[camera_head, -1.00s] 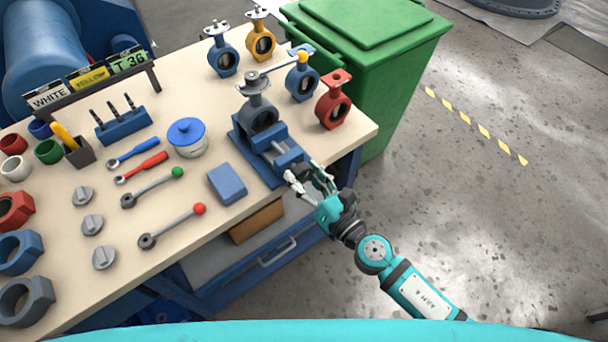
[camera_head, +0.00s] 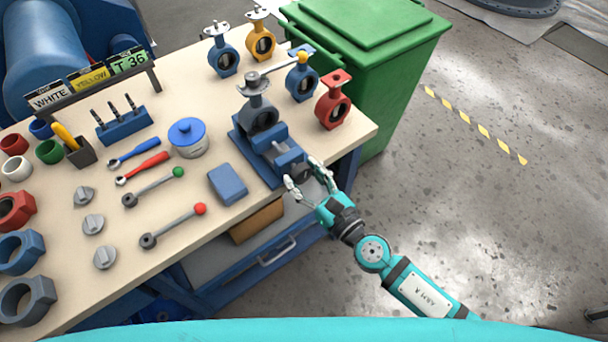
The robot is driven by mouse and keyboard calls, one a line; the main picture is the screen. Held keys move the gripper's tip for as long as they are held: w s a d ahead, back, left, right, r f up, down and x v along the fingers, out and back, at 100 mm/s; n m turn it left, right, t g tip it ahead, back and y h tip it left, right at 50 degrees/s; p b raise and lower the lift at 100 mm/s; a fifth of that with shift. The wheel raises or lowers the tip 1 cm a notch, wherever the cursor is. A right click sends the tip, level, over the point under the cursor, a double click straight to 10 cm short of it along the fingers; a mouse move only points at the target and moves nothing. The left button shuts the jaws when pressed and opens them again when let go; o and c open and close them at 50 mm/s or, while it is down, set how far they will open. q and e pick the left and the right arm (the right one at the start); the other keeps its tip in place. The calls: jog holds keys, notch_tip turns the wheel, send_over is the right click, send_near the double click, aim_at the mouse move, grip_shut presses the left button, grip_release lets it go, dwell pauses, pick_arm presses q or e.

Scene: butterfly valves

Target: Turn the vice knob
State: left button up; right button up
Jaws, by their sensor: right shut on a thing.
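The blue vice (camera_head: 272,148) stands at the front right edge of the table and holds a dark grey butterfly valve (camera_head: 260,115) upright in its jaws. The dark round vice knob (camera_head: 301,173) is at the vice's near end, by the table edge. My right gripper (camera_head: 307,177) comes in from the lower right. Its two pale fingers lie on either side of the knob, and it is shut on it. The knob is partly hidden by the fingers. My left gripper is not in view.
Red (camera_head: 333,100), blue (camera_head: 302,82) and yellow (camera_head: 260,42) valves stand behind the vice. A blue block (camera_head: 227,184) and levers lie to its left. A green bin (camera_head: 365,50) stands beyond the table's right edge. The floor at right is clear.

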jog(key=shift+s+f, duration=0.1)
jog(key=shift+f, duration=0.05)
jog(key=o, duration=1.2)
jog(key=shift+c, duration=0.2)
jog(key=v, duration=1.2)
